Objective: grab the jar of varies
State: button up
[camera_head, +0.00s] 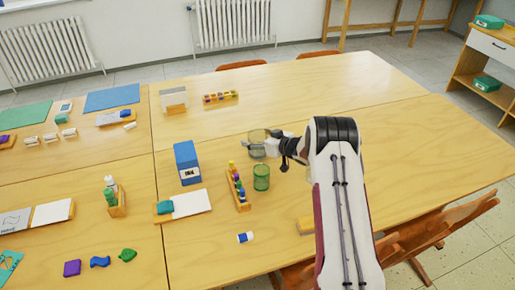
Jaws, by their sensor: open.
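A clear, grey-green jar (257,137) stands on the wooden table near its middle. Its contents are too small to make out. My gripper (262,147) reaches in from the right and is open at the jar, with its fingers overlapping the jar in this view. I cannot tell whether they touch it. A green see-through glass (261,184) stands just in front of the jar. My arm hides part of the table on the right.
A wooden rack of small coloured bottles (242,201) stands left of the green glass. A blue ink box (187,163) is farther left. A glue stick (245,238) lies in front. A paint set (220,97) is behind. The table's far right is clear.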

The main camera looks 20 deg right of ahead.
jog(key=c, duration=1.7)
jog(key=shift+c, duration=0.2)
jog(key=shift+r, duration=0.3)
notch_tip(320, 180, up, 9)
jog(key=shift+r, duration=0.15)
jog(key=shift+r, duration=0.1)
dwell(0.6)
